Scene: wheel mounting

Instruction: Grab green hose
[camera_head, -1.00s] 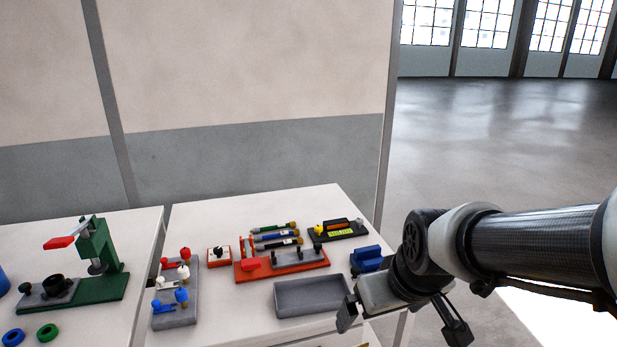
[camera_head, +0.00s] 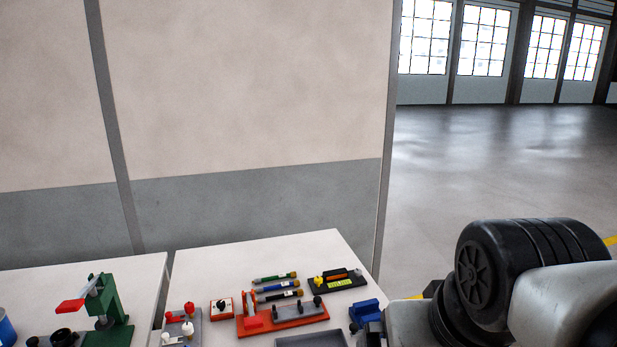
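My gripper (camera_head: 375,331) is only partly in view at the bottom edge, right of the hoses and close to the blue block. It is well apart from the green hose. Its fingers are mostly cut off or hidden, so its opening does not show.
A blue block (camera_head: 365,313) and a black device with a yellow display (camera_head: 339,282) stand right of the hoses. A grey tray (camera_head: 310,340) lies in front. A red-and-white switch box (camera_head: 222,308) is at left. A green press (camera_head: 107,300) stands on the left table (camera_head: 30,285).

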